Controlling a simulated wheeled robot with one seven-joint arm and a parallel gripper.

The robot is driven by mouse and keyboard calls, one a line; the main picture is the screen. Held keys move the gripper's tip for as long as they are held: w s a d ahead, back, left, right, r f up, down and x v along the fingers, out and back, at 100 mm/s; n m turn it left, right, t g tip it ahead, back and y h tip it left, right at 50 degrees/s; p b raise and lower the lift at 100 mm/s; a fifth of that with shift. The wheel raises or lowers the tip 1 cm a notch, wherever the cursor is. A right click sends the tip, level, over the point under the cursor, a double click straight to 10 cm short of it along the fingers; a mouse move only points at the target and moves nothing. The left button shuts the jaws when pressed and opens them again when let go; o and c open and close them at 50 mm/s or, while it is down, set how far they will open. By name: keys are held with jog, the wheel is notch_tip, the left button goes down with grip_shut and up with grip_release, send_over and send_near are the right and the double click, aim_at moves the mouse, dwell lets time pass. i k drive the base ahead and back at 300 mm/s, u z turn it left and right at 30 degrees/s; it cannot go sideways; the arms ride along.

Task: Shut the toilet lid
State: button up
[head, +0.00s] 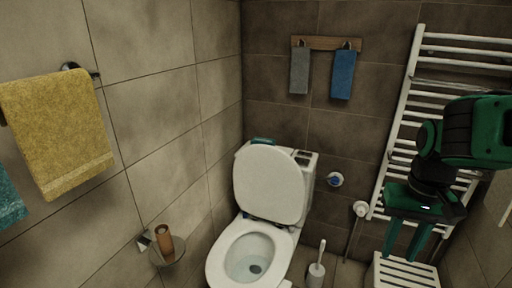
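The toilet (250,258) stands low in the middle of the head view, in the corner of the room. Its white lid (269,185) is up, leaning back against the tank. The seat is down on the bowl, and the open bowl shows inside it. My gripper (404,246) is at the right of the view, green, with its two fingers pointing down and apart. Nothing shows between the fingers. It is well to the right of the lid and not touching it.
A white towel radiator (400,125) is on the wall behind my arm. A white slatted stool (405,272) is below my gripper. A toilet brush (316,272) stands right of the bowl. A shelf with a brown cup (164,241) is at left. A yellow towel (58,130) hangs at left.

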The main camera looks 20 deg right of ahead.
aim_at(269, 184)
jog(key=z, duration=0.05)
jog(key=i, duration=1)
jog(key=z, duration=0.1)
